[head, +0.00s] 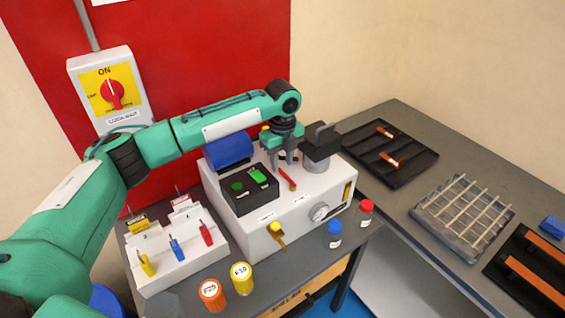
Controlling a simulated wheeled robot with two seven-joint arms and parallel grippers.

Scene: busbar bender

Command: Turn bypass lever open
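A white bender machine (289,222) stands on the grey bench. On its top is a slim red lever (288,179). I cannot read which of these is labelled as the bypass lever. My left gripper (284,160) points down over the machine top, just behind the red lever. Its fingers look apart, with nothing visible between them. Whether it touches the red lever is hard to tell. My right gripper is not in view.
A dark cylindrical post (317,158) stands close right of the gripper, and a blue cylinder (229,151) and black button box (250,189) to its left. Bottles and jars stand in front. A black tray (390,153) lies right.

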